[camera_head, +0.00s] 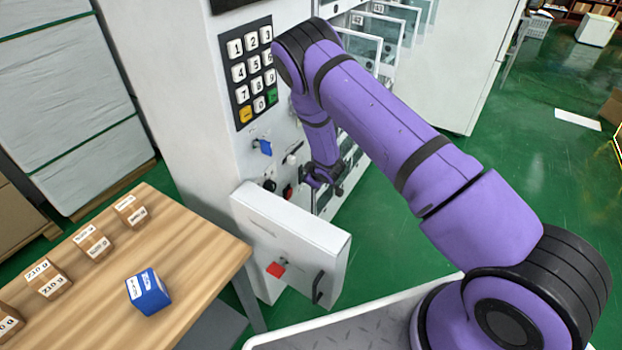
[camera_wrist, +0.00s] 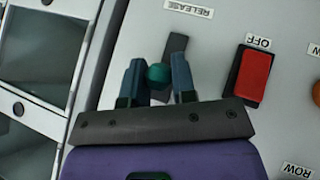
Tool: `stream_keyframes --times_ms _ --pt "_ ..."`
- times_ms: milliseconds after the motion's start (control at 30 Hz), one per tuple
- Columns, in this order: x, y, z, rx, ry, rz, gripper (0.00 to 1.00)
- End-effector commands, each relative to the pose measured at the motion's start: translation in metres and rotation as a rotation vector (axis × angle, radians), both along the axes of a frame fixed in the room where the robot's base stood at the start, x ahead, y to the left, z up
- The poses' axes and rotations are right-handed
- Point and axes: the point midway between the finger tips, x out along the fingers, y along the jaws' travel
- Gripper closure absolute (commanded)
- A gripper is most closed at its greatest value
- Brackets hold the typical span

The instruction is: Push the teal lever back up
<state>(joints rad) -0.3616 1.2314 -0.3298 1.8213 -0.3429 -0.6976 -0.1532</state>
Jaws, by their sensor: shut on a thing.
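The teal lever (camera_wrist: 157,75) shows in the wrist view as a round teal knob in front of a dark slot, beside an upside-down RELEASE label (camera_wrist: 188,8). My gripper (camera_wrist: 157,82) has one finger on each side of the knob and is shut on it. In the head view my gripper (camera_head: 326,184) is at the lower front of the white vending machine (camera_head: 190,90). The lever cannot be made out there, behind my gripper and arm. How far up or down the lever stands is hard to tell.
A red switch (camera_wrist: 254,76) labelled OFF is close beside the lever. An open white door (camera_head: 290,240) with a black handle juts out below my gripper. A keypad (camera_head: 254,73) and blue knob (camera_head: 265,147) are left of my arm. A wooden table (camera_head: 190,255) holds several boxes.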

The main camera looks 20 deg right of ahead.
Motion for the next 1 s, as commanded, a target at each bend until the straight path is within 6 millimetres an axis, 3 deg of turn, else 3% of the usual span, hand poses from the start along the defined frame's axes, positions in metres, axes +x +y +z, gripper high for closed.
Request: stream_keyframes --times_ms 400,967,1000 --pt "0.0041 0.0025 0.0084 -0.133 0.142 -0.001 0.98" --pt "0.005 0.0031 0.0092 -0.152 0.162 -0.001 0.98" --pt "0.005 0.0031 0.0092 -0.152 0.162 -0.001 0.68"
